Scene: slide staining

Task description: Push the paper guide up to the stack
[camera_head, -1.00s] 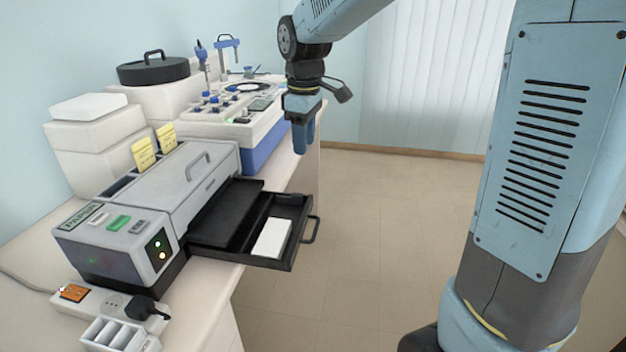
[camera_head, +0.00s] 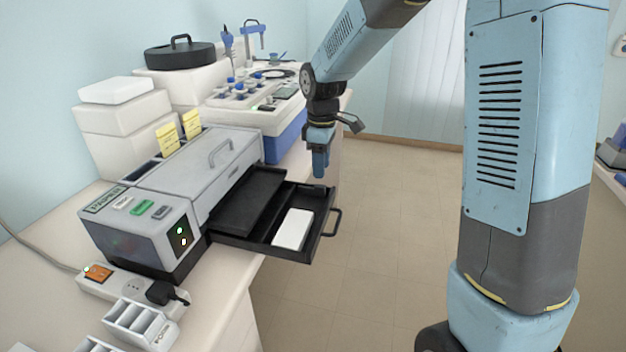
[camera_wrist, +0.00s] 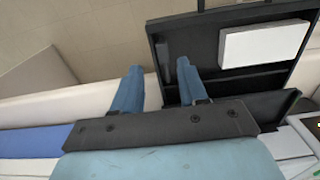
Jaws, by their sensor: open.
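The white paper stack (camera_head: 292,229) lies in the pulled-out black tray (camera_head: 262,241) of the grey printer. It also shows in the wrist view (camera_wrist: 265,43), at the upper right. The paper guide is hard to make out, dark against the dark tray; a small upright dark grey piece inside the tray's left end in the wrist view may be the guide (camera_wrist: 168,74). My gripper (camera_head: 320,174) is open and points down at the tray's far end. In the wrist view its fingers (camera_wrist: 159,66) straddle the tray's end wall, with one finger over the tray and one outside. Contact cannot be told.
The printer (camera_head: 185,180) stands on the white bench, with a handle on its lid. A power strip (camera_head: 125,290) and small white racks (camera_head: 140,322) lie in front. A white and blue staining device (camera_head: 270,120) stands behind. The tray overhangs open floor.

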